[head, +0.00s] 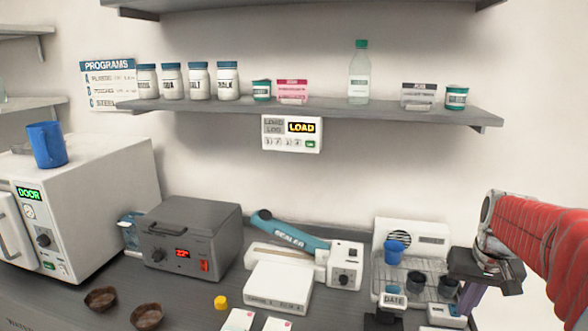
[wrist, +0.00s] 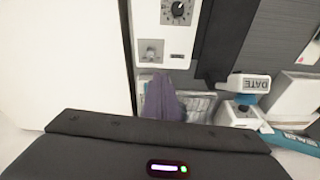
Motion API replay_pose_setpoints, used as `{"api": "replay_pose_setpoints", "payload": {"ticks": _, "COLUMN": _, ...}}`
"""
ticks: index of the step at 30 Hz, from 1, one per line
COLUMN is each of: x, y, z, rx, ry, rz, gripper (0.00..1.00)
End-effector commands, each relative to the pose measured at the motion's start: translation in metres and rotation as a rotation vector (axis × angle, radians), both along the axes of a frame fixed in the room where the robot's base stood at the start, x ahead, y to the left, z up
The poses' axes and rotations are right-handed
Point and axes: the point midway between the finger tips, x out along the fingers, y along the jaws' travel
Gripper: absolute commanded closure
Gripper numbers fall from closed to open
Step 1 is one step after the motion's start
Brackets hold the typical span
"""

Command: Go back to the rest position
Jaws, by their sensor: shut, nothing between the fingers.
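My gripper (head: 467,303) is at the right of the head view, at the end of my red-sleeved arm. Its dark body is above the right end of the counter and its purple fingers point down. In the wrist view the purple fingers (wrist: 163,100) are together with nothing between them. The gripper is near the white dispenser-like unit (head: 410,235) with cups; I cannot tell its exact gap from the things below. The fingertips' lower end is hard to make out in the head view.
A DATE stamp (head: 393,300) stands left of my gripper. The blue-armed sealer (head: 290,232), grey heater box (head: 190,236) and white sterilizer (head: 85,205) line the counter (head: 190,303). Brown bowls (head: 101,299) and a yellow item (head: 220,302) are in front. A shelf (head: 330,108) holding jars hangs above.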

Motion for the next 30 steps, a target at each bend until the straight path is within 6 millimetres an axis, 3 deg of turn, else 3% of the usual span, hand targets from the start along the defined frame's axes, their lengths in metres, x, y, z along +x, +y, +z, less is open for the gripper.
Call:
{"api": "replay_pose_setpoints", "payload": {"ticks": 15, "x": -0.069, "y": 0.093, "z": -0.001, "rx": -0.024, "ry": -0.055, "rz": 0.067, "gripper": 1.0}}
{"api": "replay_pose_setpoints", "payload": {"ticks": 30, "x": -0.132, "y": 0.161, "z": -0.007, "rx": -0.046, "ry": -0.139, "rz": 0.183, "gripper": 1.0}}
